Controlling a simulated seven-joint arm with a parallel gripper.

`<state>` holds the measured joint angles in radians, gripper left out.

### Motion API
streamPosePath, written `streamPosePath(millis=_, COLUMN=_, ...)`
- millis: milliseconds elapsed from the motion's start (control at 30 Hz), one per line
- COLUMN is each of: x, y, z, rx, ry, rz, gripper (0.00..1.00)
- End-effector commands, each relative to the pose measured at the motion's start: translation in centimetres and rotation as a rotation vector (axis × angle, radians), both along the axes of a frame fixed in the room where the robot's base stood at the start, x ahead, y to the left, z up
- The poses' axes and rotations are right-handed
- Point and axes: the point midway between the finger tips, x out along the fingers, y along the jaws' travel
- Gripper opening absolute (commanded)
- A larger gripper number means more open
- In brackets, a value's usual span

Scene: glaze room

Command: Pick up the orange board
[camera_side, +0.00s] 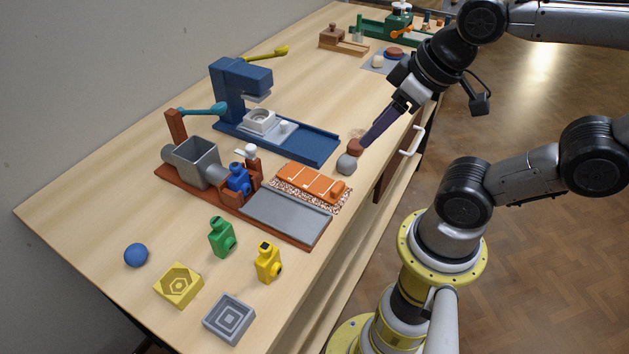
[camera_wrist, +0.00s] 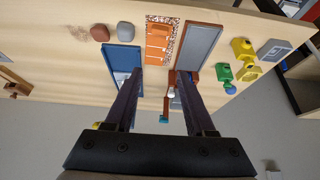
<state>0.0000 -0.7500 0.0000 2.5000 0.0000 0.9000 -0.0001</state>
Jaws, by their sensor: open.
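The orange board (camera_side: 308,184) lies flat on a speckled mat (camera_side: 277,190) near the middle of the table. It is a long orange piece with raised sections, and in the wrist view the board (camera_wrist: 158,42) shows ahead of and between my fingertips. My gripper (camera_side: 366,142) is at the upper right of the board in the side view, apart from it, with dark purple fingers pointing down and left. In the wrist view my gripper (camera_wrist: 159,73) has its two fingers spread with nothing between them. The side view shows the fingers nearly in line, so their gap is hidden there.
A blue press (camera_side: 238,95) stands behind the board, and a brown-based extruder with a grey plate (camera_side: 287,217) lies in front. Green (camera_side: 221,238) and yellow (camera_side: 268,262) pieces stand nearer the front.

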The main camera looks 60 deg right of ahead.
Motion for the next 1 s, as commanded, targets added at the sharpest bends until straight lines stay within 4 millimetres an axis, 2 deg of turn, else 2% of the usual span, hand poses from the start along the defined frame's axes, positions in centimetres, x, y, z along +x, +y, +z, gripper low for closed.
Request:
streamPosePath(millis=167, x=-0.1, y=0.0, z=0.0, rx=-0.042, ry=0.005, rz=0.079, gripper=0.55)
streamPosePath(millis=267, x=-0.2, y=0.0, z=0.3, rx=-0.119, ry=0.014, rz=0.226, gripper=0.55)
streamPosePath(millis=567, x=2.0, y=0.0, z=0.9, rx=-0.378, ry=0.155, rz=0.878, gripper=0.55)
streamPosePath(millis=800, x=5.4, y=0.1, z=-0.8, rx=-0.433, ry=0.31, rz=1.391, gripper=0.55)
streamPosePath(millis=1000, x=6.9, y=0.1, z=-2.7, rx=-0.375, ry=0.387, rz=1.462, gripper=0.55)
